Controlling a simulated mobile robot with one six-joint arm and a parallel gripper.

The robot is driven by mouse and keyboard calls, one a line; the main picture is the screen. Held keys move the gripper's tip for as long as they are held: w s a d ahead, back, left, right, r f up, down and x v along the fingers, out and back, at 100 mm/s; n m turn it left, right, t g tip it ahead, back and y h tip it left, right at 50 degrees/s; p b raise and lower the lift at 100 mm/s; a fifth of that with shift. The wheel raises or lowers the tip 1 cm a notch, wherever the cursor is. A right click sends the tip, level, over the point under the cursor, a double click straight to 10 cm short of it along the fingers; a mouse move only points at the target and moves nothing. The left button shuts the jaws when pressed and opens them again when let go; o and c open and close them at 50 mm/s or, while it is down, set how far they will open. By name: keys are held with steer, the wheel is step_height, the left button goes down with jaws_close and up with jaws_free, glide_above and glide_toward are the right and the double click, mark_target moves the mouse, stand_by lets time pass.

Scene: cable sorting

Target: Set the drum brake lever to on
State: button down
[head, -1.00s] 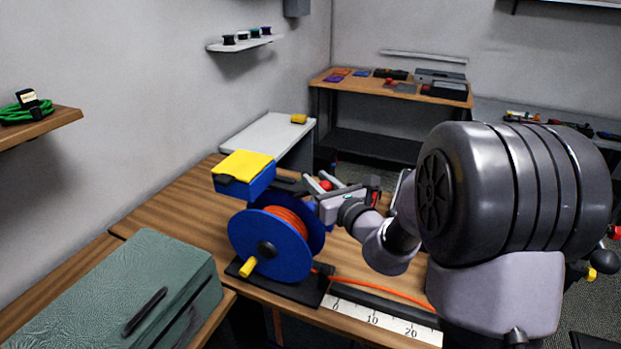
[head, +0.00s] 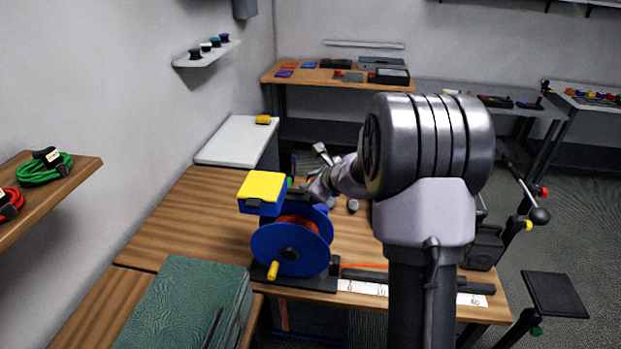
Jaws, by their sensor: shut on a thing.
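The cable drum (head: 283,247) is blue with orange cable on it and a yellow crank handle (head: 272,271). It stands on a dark base on the wooden bench. My gripper (head: 311,187) is just behind and above the drum's right side, partly hidden by my own arm. It is shut at the place of the drum brake lever. The lever itself, its red knob and its setting cannot be made out; the fingers and drum hide them. A small green spot (head: 289,182) shows beside the gripper.
A blue box with a yellow lid (head: 262,190) stands close left of my gripper. A ruler strip (head: 362,287) runs along the bench front. A green case (head: 185,305) lies at the front left. The bench left of the drum is clear.

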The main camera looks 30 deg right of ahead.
steer(key=shift+w+a+f+n+g+h+p, duration=0.15)
steer(key=shift+a+f+n+g+h+p, duration=0.15)
steer(key=shift+a+g+h+p, duration=0.15)
steer(key=shift+f, duration=0.1)
steer(key=shift+f+g+h, duration=0.15)
steer(key=shift+g+h, duration=0.1)
steer(key=c, duration=1.1)
jaws_free()
steer(key=shift+w, duration=0.1)
steer(key=shift+r, duration=0.2)
